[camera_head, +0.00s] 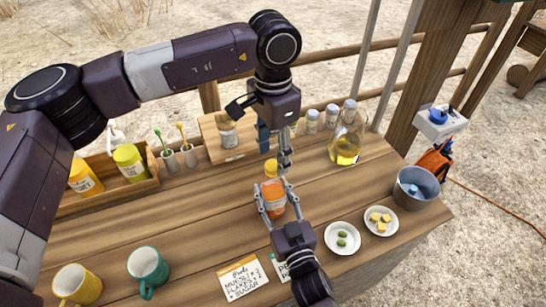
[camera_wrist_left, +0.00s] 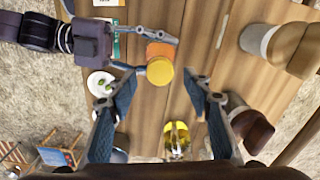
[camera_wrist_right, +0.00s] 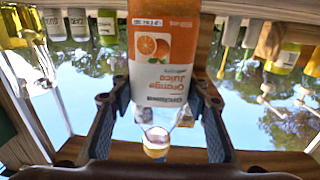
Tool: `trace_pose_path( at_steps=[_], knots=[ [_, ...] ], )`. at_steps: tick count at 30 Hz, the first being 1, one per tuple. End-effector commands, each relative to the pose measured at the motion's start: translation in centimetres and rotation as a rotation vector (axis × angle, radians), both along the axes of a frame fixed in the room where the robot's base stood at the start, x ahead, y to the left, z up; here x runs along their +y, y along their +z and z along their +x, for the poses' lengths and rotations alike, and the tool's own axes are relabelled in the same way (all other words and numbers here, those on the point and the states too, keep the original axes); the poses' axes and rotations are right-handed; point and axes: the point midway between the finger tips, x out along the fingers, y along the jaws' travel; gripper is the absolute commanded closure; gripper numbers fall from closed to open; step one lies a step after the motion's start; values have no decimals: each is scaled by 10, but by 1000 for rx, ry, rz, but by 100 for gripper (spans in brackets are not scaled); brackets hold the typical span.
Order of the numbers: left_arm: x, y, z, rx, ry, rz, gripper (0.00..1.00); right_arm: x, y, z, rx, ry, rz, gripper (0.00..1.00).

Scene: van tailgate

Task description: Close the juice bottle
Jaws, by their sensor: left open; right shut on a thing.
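The juice bottle (camera_head: 273,204), orange with a label, stands on the wooden table between the fingers of my right gripper (camera_head: 272,190). A yellow cap (camera_head: 271,168) shows at its top; I cannot tell how tightly it sits. In the right wrist view the bottle's orange juice label (camera_wrist_right: 163,60) lies between both fingers, which are shut on it. My left gripper (camera_head: 285,158) points down, just behind and right of the cap. In the left wrist view its fingers are open and empty, with the yellow cap (camera_wrist_left: 160,71) a little beyond the gap between them.
A glass flask of yellow liquid (camera_head: 345,140) and white-capped jars (camera_head: 312,122) stand behind right. Two small plates (camera_head: 342,251) and a metal pot (camera_head: 416,188) are at right. Mugs (camera_head: 148,267) and cards (camera_head: 243,278) line the front. The table left of the bottle is clear.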

Motion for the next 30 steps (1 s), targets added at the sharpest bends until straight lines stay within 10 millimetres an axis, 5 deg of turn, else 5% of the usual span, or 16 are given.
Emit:
trace_pose_path(
  at_steps=[6, 19, 30],
  knots=[
    [0, 26, 0, -1, 0, 0, 54, 0, 0, 0, 0, 0, 0, 100],
    [0, 27, 0, -1, 61, 1, 58, 0, 0, 0, -1, 0, 0, 100],
    [0, 33, 0, -1, 636, 1, 58, 0, 0, 0, -1, 0, 0, 100]
  ],
)
